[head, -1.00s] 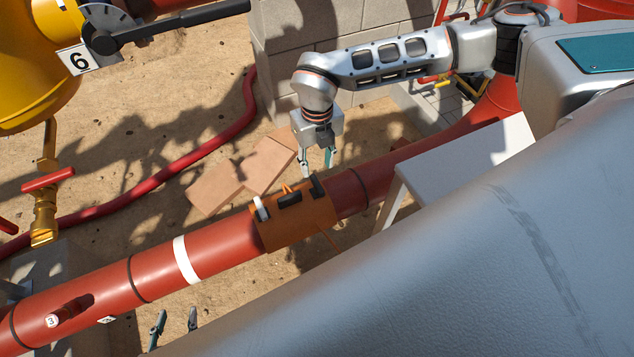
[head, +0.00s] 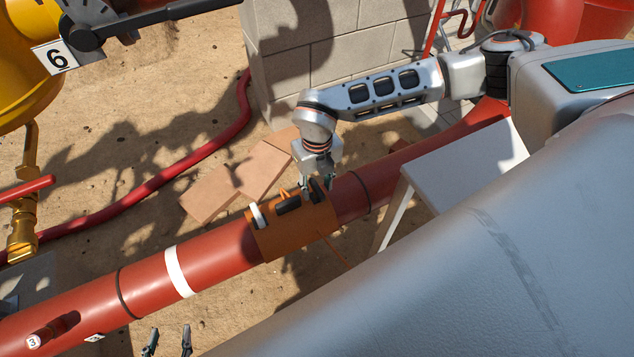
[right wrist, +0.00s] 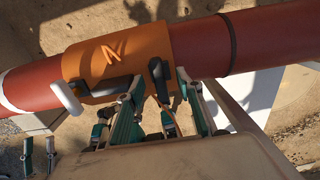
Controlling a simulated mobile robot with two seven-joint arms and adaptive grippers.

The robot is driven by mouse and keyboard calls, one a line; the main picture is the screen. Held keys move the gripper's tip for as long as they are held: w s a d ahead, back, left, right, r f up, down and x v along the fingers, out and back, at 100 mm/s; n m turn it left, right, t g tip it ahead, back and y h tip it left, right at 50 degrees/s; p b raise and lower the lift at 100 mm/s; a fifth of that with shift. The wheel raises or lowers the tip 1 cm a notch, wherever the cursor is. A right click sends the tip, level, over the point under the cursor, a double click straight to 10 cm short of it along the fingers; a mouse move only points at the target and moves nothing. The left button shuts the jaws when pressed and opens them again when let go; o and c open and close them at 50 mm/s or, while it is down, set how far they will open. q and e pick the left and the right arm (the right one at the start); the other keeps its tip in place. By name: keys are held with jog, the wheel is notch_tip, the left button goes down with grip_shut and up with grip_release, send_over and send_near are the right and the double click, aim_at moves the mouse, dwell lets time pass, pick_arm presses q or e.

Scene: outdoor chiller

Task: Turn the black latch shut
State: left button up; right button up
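An orange clamp (head: 305,225) sits around a red pipe (head: 215,253). On its top are a white-ended handle (head: 258,215), a black bar (head: 288,204) and, at the right end, the black latch (head: 317,192). In the right wrist view the black latch (right wrist: 159,82) stands between the parted fingers of my right gripper (right wrist: 160,92); I cannot tell whether either finger touches it. My right gripper (head: 317,183) comes down over the clamp's right end in the head view and partly hides the latch. My left gripper (head: 167,342) is open and empty, low in the head view, in front of the pipe.
A white table (head: 460,165) stands right of the clamp. A large silver surface (head: 450,270) fills the lower right. Terracotta slabs (head: 225,190) and a red hose (head: 165,188) lie on the sand behind the pipe. A block wall (head: 330,60) stands behind my right arm.

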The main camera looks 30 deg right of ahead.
grip_shut()
pick_arm(q)
jog(key=shift+r, duration=0.3)
pick_arm(e)
jog(key=shift+s+f, duration=0.1)
jog(key=shift+f, duration=0.15)
dwell(0.6)
